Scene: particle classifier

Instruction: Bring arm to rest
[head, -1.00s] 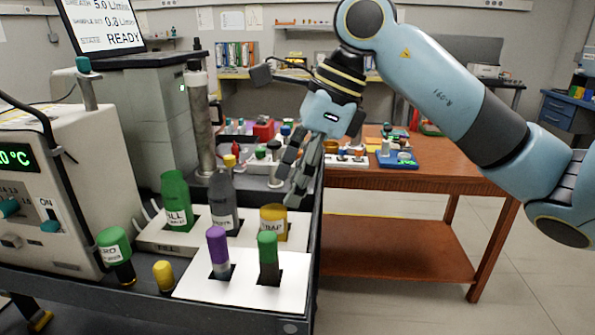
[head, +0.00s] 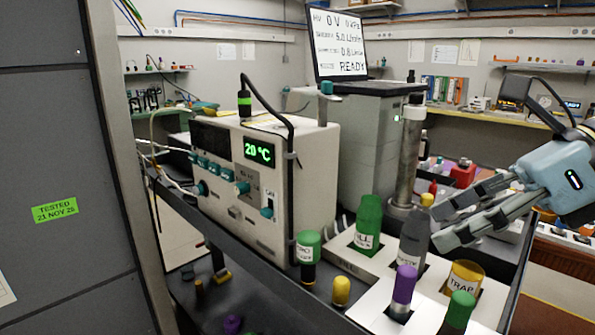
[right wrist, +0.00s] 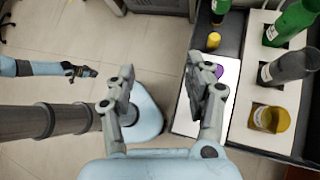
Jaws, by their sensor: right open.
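My right gripper (head: 437,222) comes in from the right edge of the head view, its two grey fingers apart with nothing between them. It is beside the cart's holders, with its fingertips in front of the grey bottle's upper right in the picture. In the right wrist view the open fingers (right wrist: 160,72) have light floor and a blue part of mine below them. My left gripper (right wrist: 82,71) shows small at the left of the right wrist view, over the floor; its jaws are too small to judge. It is not in the head view.
The cart holds a green bottle (head: 368,222), a grey bottle (head: 413,240), a yellow TRAP jar (head: 464,280), a purple-capped vial (head: 404,285) and a green-capped vial (head: 459,308). A heater box (head: 262,180) reads 20 °C. A tall cabinet (head: 60,170) stands left.

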